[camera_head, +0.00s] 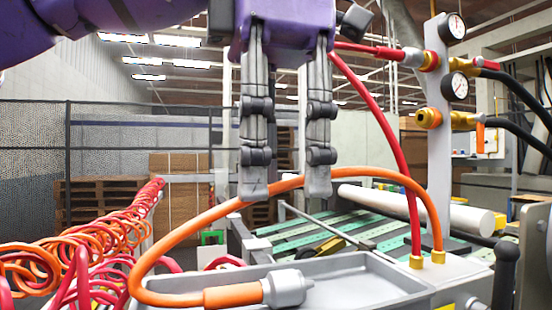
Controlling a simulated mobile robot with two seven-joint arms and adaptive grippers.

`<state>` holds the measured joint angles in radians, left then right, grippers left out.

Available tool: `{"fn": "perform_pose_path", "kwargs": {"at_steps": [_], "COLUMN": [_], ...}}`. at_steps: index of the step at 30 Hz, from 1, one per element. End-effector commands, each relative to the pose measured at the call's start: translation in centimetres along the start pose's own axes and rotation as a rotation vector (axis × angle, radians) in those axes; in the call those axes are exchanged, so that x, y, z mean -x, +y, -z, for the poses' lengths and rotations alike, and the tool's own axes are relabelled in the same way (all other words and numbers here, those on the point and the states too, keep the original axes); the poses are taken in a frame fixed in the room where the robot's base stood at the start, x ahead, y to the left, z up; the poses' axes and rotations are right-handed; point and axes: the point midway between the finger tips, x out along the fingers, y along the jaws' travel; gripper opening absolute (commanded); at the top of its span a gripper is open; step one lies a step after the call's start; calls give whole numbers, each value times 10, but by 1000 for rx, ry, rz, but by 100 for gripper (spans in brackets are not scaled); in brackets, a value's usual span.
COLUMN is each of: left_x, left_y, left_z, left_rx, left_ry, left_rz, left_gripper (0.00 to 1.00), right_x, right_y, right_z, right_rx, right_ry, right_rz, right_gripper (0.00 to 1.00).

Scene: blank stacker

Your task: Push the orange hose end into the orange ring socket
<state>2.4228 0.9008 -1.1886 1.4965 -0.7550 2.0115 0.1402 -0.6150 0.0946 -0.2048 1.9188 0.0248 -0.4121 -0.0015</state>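The orange hose (196,222) arches from a brass fitting on the machine at right, leftward and down to a grey tray. Its end, a silver plug (287,287) behind an orange sleeve, lies in the tray, pointing right. The orange ring socket (429,118) is on the upright grey panel, below a red fitting, and looks empty. My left gripper (286,188) hangs from the purple arm, pointing down with its fingers apart. Its fingertips overlap the hose's arch in view, well above the plug; I cannot tell whether they touch it. My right gripper is not in view.
A red hose (385,130) runs from the upper red fitting down to the machine. The grey panel (438,170) carries two gauges, with black hoses behind. The tray (360,275) has walls around the plug. Coiled red and orange hoses (90,245) fill the left.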

Motion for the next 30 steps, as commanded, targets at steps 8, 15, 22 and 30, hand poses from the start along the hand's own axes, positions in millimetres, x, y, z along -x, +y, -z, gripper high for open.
{"fn": "perform_pose_path", "kwargs": {"at_steps": [8,15,22,30], "left_x": [-22,-40,-58,-80], "left_y": [1,1,0,0], "left_z": [-1,0,0,0], "left_rx": [-3,-1,-1,0], "left_ry": [3,1,-1,-1], "left_rz": [6,4,4,5], "left_gripper": [38,38,38,38], "right_x": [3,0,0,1], "right_y": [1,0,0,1], "right_z": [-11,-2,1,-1], "right_rx": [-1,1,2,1], "right_ry": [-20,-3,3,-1], "right_rz": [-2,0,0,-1], "right_gripper": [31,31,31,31]}}
